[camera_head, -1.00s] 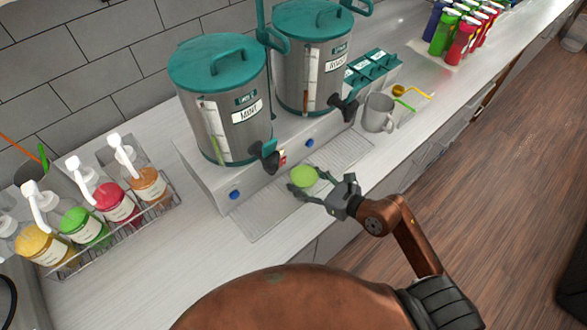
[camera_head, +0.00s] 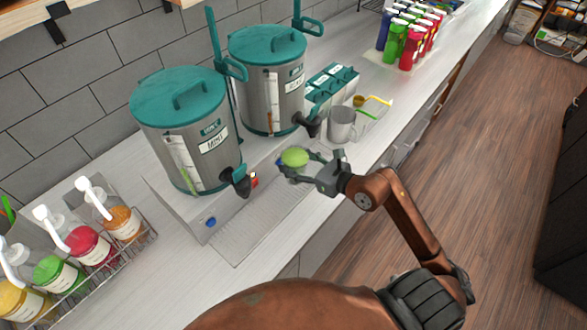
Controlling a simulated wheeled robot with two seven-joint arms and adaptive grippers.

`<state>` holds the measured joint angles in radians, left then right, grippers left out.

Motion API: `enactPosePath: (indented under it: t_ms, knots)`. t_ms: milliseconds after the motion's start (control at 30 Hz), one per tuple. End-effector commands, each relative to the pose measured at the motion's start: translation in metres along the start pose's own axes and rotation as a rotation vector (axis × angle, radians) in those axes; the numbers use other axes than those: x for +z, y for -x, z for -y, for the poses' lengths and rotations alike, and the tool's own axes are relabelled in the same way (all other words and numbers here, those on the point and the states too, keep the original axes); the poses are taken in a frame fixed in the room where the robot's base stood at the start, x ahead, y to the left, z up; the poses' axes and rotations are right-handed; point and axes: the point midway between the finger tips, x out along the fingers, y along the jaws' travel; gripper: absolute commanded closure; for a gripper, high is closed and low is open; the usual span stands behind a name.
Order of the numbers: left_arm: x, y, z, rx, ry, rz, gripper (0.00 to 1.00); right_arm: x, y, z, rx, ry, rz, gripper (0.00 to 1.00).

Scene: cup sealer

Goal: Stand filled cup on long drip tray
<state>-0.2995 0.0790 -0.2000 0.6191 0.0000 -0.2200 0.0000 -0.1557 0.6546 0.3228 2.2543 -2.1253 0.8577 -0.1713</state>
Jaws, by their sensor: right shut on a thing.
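A cup with green contents (camera_head: 295,157) is held between the fingers of my right gripper (camera_head: 299,169), which is shut on it. The cup looks upright; its lower part is mostly hidden by the fingers. The long drip tray (camera_head: 239,237) is a pale ribbed strip on the counter in front of the dispensers. The cup is over or near the tray's far right part, and I cannot tell whether its base touches the tray. My left gripper is not in view.
Two steel dispensers with teal lids, one marked mint (camera_head: 190,130) and another (camera_head: 268,80), stand behind the tray with black taps reaching forward. A grey mug (camera_head: 341,125) stands right of the cup. A wire rack of syrup bottles (camera_head: 88,245) is at left.

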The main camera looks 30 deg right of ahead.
Motion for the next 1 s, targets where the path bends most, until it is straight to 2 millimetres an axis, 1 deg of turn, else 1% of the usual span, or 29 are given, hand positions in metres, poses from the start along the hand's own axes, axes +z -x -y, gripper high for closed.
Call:
enactPosePath:
  t_ms: [33, 100, 200, 300, 467, 600, 700, 800, 1000]
  knots:
    - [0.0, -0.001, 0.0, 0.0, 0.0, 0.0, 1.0, -0.008, -0.009, 0.006, 0.001, -0.004, 0.0, 0.65]
    - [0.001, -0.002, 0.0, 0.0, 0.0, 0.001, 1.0, -0.018, -0.02, 0.013, 0.0, -0.003, 0.0, 0.65]
    - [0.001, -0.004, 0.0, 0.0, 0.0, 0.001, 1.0, -0.03, -0.033, 0.021, 0.001, -0.003, 0.001, 0.65]
    - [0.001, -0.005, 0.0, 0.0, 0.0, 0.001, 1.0, -0.037, -0.041, 0.027, 0.001, -0.001, 0.003, 0.65]
    - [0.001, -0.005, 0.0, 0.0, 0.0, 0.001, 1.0, -0.043, -0.048, 0.032, 0.001, -0.001, 0.004, 0.65]
    - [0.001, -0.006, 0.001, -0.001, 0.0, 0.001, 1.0, -0.062, -0.055, 0.034, 0.001, -0.003, 0.0, 0.65]
    - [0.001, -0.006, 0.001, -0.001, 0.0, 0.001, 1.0, -0.071, -0.058, 0.034, 0.001, -0.001, 0.003, 0.65]
    - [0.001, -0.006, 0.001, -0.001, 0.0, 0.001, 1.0, -0.074, -0.059, 0.034, 0.001, 0.0, 0.004, 0.65]
    - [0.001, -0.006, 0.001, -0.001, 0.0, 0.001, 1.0, -0.073, -0.059, 0.034, 0.001, 0.001, 0.004, 0.65]
